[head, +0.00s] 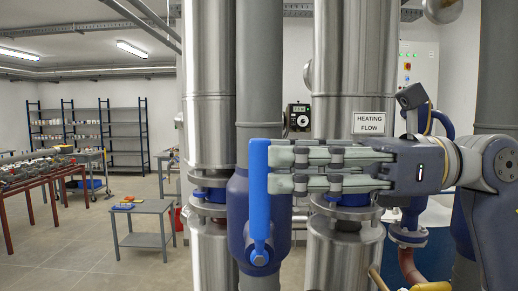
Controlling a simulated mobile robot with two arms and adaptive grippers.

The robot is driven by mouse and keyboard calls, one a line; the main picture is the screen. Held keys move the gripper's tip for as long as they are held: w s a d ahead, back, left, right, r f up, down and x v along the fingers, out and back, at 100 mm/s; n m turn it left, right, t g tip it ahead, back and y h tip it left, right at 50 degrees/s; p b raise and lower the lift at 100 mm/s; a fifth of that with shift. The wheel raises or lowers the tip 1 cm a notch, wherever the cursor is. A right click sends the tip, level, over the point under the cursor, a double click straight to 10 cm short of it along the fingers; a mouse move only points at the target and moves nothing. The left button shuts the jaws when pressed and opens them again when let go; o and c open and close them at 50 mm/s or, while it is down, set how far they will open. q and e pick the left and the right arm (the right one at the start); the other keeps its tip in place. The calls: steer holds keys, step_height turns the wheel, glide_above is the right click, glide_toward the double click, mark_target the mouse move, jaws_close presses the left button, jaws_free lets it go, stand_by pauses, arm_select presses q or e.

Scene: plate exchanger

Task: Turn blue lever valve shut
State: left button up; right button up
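The blue lever (259,190) stands upright, in line with the grey vertical pipe behind it. Its pivot is at the lower end, on the dark blue valve body (238,215). My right gripper (278,170) reaches in from the right with its fingers pointing left. Two fingers show, one above the other, stretched out straight with a narrow gap between them. Their tips are right beside the upper half of the lever; I cannot tell whether they touch it. Any finger on the far side is hidden, so its grip is unclear. My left gripper is not in view.
Steel columns (209,80) and (341,60) stand on both sides of the grey pipe (259,70). A "HEATING FLOW" sign (369,123) is above my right gripper. A small table (143,207) and shelving (90,128) stand at left, with open floor between.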

mark_target(260, 230)
steer(key=a, duration=0.2)
steer(key=shift+w+a+p, duration=0.2)
steer(key=shift+a+p, duration=0.15)
steer(key=shift+p, duration=0.05)
steer(key=shift+a, duration=0.55)
steer(key=shift+s, duration=0.1)
jaws_close()
steer(key=shift+f, duration=0.1)
